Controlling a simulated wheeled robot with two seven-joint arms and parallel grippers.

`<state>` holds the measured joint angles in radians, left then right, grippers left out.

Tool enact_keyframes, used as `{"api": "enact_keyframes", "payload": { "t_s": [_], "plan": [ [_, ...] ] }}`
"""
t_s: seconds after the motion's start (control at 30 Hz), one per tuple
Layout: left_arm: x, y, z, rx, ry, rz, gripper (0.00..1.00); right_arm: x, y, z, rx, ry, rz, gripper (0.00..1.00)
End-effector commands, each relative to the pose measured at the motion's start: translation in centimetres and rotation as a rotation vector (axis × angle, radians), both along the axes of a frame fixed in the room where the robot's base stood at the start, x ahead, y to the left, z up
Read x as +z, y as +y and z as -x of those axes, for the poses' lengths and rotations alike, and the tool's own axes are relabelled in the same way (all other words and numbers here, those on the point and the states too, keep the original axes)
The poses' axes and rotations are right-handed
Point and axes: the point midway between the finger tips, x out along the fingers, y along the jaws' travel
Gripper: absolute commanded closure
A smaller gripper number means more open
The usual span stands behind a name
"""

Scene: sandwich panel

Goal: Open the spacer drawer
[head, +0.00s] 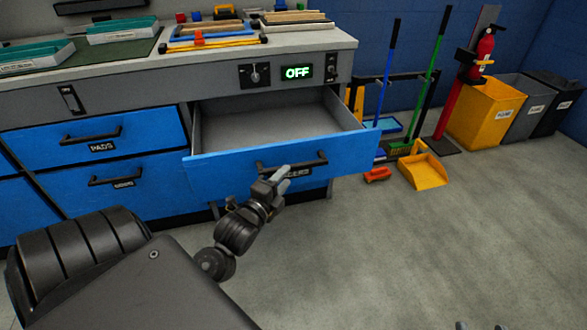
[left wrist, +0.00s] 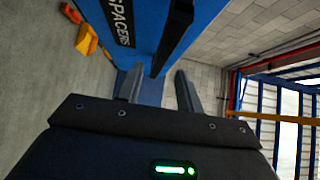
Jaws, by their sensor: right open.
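The spacer drawer (head: 228,164) has a blue front and is pulled well out of the grey-topped bench. Its grey inside looks empty. Its black handle (head: 308,161) runs across the front; the label under it is partly hidden by my left gripper (head: 281,180). In the left wrist view the label (left wrist: 122,22) reads SPACERS. There the two fingers of my left gripper (left wrist: 159,84) are apart, with the black handle (left wrist: 174,38) lined up between them; I cannot tell whether they touch it. Only the tips of my right gripper (head: 481,326) show at the bottom edge, apart.
The PADS drawer (head: 95,141) and the drawer below it are shut. A panel above the open drawer reads OFF (head: 297,72). A yellow dustpan (head: 424,170), brooms and bins (head: 487,113) stand at the right. The floor in front is clear.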

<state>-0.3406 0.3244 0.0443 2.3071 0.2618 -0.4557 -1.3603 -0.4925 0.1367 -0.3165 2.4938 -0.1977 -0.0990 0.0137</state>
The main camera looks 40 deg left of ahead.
Motion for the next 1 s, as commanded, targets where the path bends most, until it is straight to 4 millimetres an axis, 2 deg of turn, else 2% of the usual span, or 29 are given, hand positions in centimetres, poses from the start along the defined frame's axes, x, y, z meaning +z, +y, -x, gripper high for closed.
{"api": "enact_keyframes", "payload": {
  "t_s": [0.1, 0.3, 0.5, 0.73, 1.0],
  "plan": [
    [-0.1, 0.4, -2.3, 0.000, -0.002, 0.000, 0.64, 0.4, -0.3, 0.0, -0.007, -0.046, -0.028, 0.58],
    [-0.1, 0.9, -4.9, 0.000, 0.000, 0.000, 0.64, 1.2, -0.8, -0.1, -0.020, -0.109, -0.065, 0.58],
    [-0.1, 1.0, -5.9, -0.001, 0.001, 0.002, 0.64, 1.6, -1.1, -0.1, -0.024, -0.134, -0.080, 0.58],
    [-0.1, 1.0, -5.9, -0.001, 0.002, 0.002, 0.64, 1.6, -1.1, -0.1, -0.025, -0.135, -0.080, 0.58],
    [-0.1, 1.0, -5.8, 0.000, 0.002, 0.002, 0.98, 1.6, -1.1, -0.1, -0.025, -0.135, -0.080, 0.58]
  ]
}}
